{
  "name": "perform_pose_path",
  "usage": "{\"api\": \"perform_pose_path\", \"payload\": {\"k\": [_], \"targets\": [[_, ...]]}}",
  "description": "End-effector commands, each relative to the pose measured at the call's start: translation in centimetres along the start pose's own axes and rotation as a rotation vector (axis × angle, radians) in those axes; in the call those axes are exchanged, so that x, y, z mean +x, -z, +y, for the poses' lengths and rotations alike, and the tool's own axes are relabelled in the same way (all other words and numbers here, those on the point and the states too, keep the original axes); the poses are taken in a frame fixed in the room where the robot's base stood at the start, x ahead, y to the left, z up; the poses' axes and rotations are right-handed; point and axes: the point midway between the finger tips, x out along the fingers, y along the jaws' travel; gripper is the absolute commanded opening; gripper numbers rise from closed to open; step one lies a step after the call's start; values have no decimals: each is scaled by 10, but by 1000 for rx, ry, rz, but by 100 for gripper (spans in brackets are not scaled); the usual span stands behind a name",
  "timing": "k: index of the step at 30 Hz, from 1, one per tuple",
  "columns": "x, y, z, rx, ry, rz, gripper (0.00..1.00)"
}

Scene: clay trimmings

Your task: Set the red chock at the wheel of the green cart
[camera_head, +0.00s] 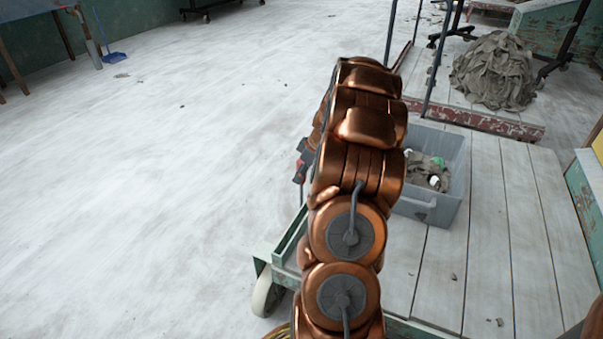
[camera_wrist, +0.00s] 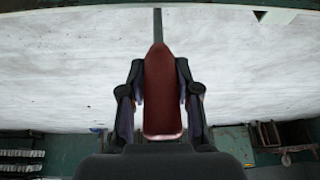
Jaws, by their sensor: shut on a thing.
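The red chock (camera_wrist: 163,88) is held between the two dark fingers of my gripper (camera_wrist: 160,72) in the wrist view. In the head view only a small red part of it shows beside the dark gripper (camera_head: 303,160), left of my copper arm. The green cart (camera_head: 287,238) has a grey plank deck, and its pale wheel (camera_head: 266,291) stands on the floor at the lower left of the deck. The gripper is above the wheel in the head picture, apart from it. My arm hides part of the cart and most of the gripper.
A grey bin (camera_head: 446,205) with clay scraps stands on the cart's deck. A blue dustpan (camera_head: 115,57) lies far left. The pale floor (camera_head: 170,180) at left is mostly clear.

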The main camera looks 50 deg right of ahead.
Motion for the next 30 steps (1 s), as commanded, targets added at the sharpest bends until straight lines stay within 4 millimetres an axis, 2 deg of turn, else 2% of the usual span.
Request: {"api": "perform_pose_path", "payload": {"k": [14,15,22,30], "targets": [[4,-2,0,0,2,-1,1],[4,-2,0,0,2,-2,36],[4,-2,0,0,1,-1,60],[4,-2,0,-1,1,-1,61]]}}
